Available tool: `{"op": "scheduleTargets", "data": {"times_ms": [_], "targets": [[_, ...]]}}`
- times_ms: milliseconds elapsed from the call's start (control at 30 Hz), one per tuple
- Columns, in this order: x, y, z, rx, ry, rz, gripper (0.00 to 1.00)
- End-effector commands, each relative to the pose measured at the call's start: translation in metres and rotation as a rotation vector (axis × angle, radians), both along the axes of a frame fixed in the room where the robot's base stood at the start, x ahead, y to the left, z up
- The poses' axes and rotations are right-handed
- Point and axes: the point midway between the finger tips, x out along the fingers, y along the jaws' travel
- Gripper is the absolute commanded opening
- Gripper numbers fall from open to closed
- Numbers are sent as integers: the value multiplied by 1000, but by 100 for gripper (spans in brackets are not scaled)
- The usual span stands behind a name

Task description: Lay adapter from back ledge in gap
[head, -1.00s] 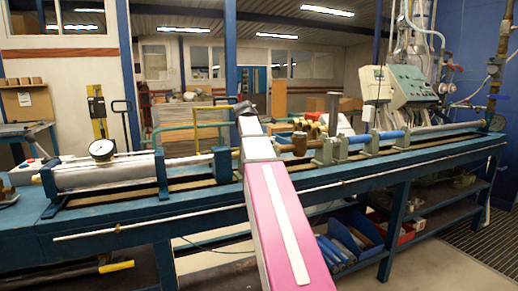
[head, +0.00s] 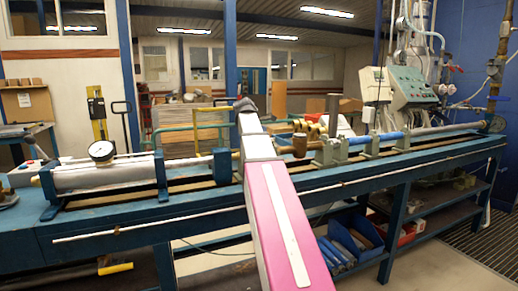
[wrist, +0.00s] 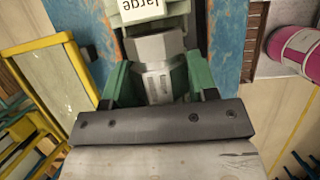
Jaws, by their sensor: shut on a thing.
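The adapter (wrist: 153,55) is a grey metal piece with a stepped, faceted body in the wrist view. My gripper (wrist: 160,80) is shut on it, with green fingers on either side. A green block (wrist: 160,14) with a white label reading "large", upside down, is just beyond the adapter; I cannot tell whether they touch. In the head view, the end of my arm (head: 245,106) is over the blue bench (head: 215,205), and the adapter is hidden. The gap is partly covered by my arm, between the blue post (head: 222,161) and the green stand (head: 328,152).
A brown round-headed piece (head: 299,145) and brass pieces (head: 313,128) are right of my arm. A pressure gauge (head: 102,151) tops the cylinder at left. A yellow frame (wrist: 38,48) is left in the wrist view.

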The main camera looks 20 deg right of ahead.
Motion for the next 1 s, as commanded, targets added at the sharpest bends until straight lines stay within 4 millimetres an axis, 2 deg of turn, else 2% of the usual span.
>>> {"op": "scheduleTargets", "data": {"times_ms": [600,1000], "targets": [[3,-1,9,-1,-2,0,19],[2,0,7,-1,-2,0,19]]}}
